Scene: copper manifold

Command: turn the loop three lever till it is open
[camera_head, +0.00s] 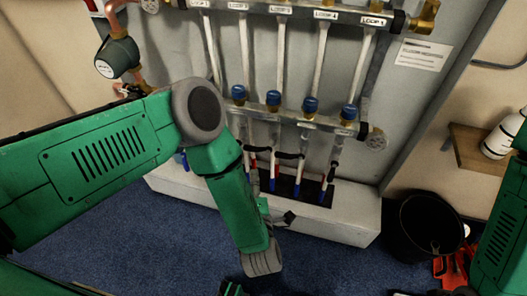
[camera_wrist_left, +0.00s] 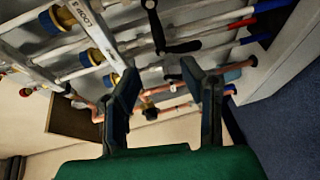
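In the head view the LOOP 3 label (camera_head: 282,10) is on the upper bar of the manifold. Black levers show low on the pipes, one of them a near-level lever (camera_head: 289,155) under the middle blue caps; I cannot tell for sure which loop it serves. My left gripper (camera_head: 289,218) is mostly hidden by its own forearm, low in front of the manifold. In the left wrist view the left gripper (camera_wrist_left: 165,95) is open, its two dark fingers apart. A black lever (camera_wrist_left: 178,47) shows beyond the fingertips, with no clear contact. My right gripper is not clearly in view.
The lower manifold bar (camera_head: 325,123) carries several blue caps. A pale plinth (camera_head: 350,222) runs below it on blue carpet (camera_head: 180,245). A black bucket (camera_head: 425,228) stands at right, near a wooden shelf (camera_head: 478,143) with a white bottle (camera_head: 500,140).

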